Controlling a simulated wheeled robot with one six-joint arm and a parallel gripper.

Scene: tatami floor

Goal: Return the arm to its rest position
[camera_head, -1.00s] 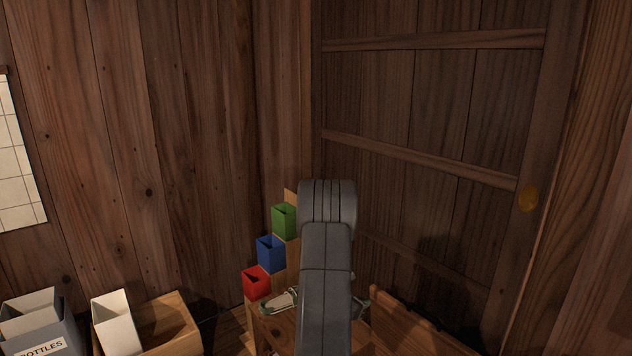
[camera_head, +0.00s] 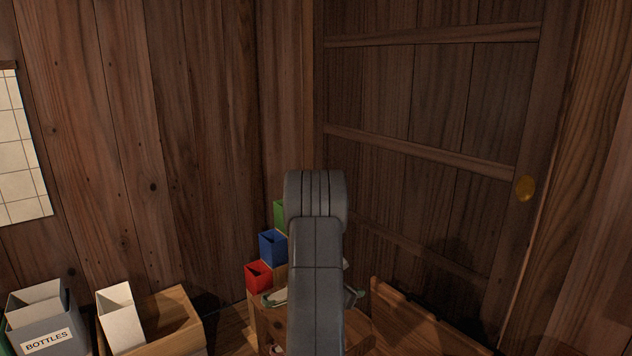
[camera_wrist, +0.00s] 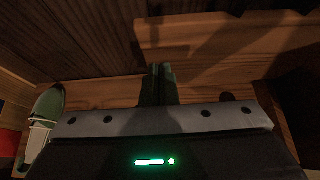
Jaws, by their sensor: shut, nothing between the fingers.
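My arm (camera_head: 316,265) rises through the lower middle of the head view, folded toward the camera, and hides my gripper there. In the wrist view my gripper (camera_wrist: 158,85) shows its two dark fingers together, shut with nothing between them. They point toward a wooden board. A green and white object (camera_wrist: 42,128) lies to the left of the gripper, apart from it. It also shows partly behind the arm in the head view (camera_head: 273,298).
Green (camera_head: 279,214), blue (camera_head: 272,248) and red (camera_head: 258,276) boxes stand stepped left of my arm. A wooden crate (camera_head: 181,325) with a white bin (camera_head: 121,318) and a grey BOTTLES box (camera_head: 46,338) are at lower left. A door with a brass knob (camera_head: 525,188) is at right.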

